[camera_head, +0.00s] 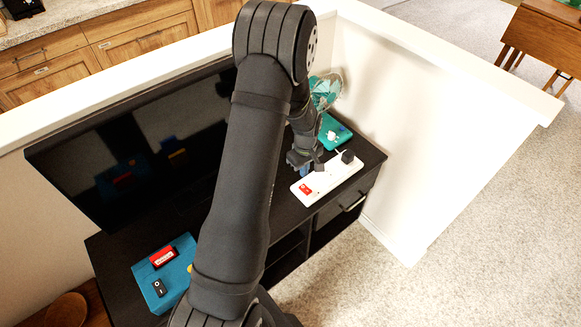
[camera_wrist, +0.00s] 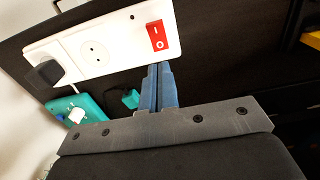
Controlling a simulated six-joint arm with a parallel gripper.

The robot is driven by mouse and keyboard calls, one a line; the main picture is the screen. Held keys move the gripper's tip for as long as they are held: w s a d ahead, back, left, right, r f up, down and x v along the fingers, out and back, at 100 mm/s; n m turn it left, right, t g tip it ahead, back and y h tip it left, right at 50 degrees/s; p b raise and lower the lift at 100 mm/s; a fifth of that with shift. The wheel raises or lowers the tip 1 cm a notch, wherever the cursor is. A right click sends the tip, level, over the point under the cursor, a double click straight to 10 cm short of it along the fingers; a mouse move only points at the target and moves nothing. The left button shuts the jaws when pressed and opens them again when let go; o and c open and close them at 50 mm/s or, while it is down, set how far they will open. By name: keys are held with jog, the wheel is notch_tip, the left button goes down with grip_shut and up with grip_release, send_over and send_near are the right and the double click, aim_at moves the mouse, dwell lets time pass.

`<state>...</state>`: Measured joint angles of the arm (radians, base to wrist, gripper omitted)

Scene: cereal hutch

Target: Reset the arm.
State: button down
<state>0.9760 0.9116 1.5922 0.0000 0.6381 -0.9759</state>
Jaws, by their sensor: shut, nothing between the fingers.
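My arm reaches over the black cabinet from the front of the head view. My gripper (camera_head: 304,168) is low beside the white power strip (camera_head: 330,180). In the wrist view, my gripper's blue fingers (camera_wrist: 159,68) are together with nothing between them. Their tips are near the strip's edge, close to its red switch (camera_wrist: 157,36); I cannot tell whether they touch. The power strip (camera_wrist: 120,35) has a black plug (camera_wrist: 47,73) at one end and an empty socket beside it.
A teal box (camera_head: 333,130) with a white knob and a teal fan (camera_head: 326,90) stand behind the strip. A blue box (camera_head: 150,287) with red and black switches sits front left. A black TV (camera_head: 100,150) stands at left; a white half wall (camera_head: 400,130) borders the right.

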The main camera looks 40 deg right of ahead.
jog(key=shift+f, duration=3.5)
jog(key=shift+r, duration=0.1)
notch_tip(320, 180, up, 6)
jog(key=shift+r, duration=0.25)
notch_tip(320, 180, down, 6)
jog(key=shift+f, duration=0.2)
notch_tip(320, 180, up, 9)
notch_tip(320, 180, up, 18)
jog(key=f+t, duration=0.1)
send_over(303, 186)
jog(key=s, duration=0.5)
jog(key=shift+w+d+r, duration=0.1)
jog(key=shift+d+r, duration=0.15)
jog(key=shift+d, duration=0.05)
